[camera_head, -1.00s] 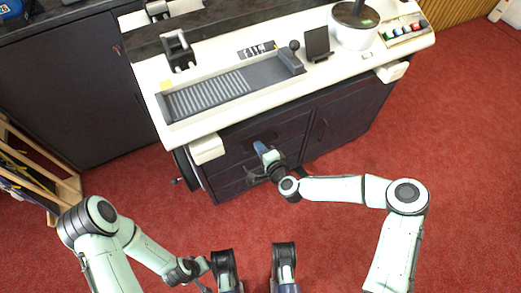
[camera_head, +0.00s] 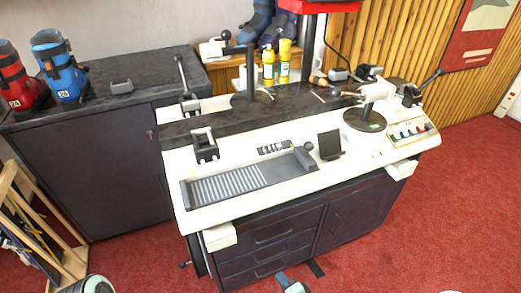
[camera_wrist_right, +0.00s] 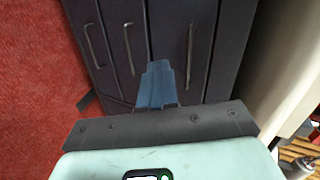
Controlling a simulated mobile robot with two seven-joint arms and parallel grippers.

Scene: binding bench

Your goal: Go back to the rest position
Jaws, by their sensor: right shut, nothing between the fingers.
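My right gripper (camera_head: 283,278) shows at the bottom edge of the head view, in front of the bench's drawers. In the right wrist view its blue fingers (camera_wrist_right: 157,86) are together with nothing between them, pointing at the dark drawer fronts (camera_wrist_right: 120,45). I see a gap between it and the drawers in the head view. My left gripper is out of view; only a rounded part of my left arm shows at the bottom left.
The white-topped bench (camera_head: 350,166) with dark drawers (camera_head: 262,250) stands ahead, drawers closed. A dark cabinet (camera_head: 85,180) with ski boots (camera_head: 60,68) is left. A wooden rack (camera_head: 30,225) stands at the lower left. Red carpet (camera_head: 430,240) is free at the right.

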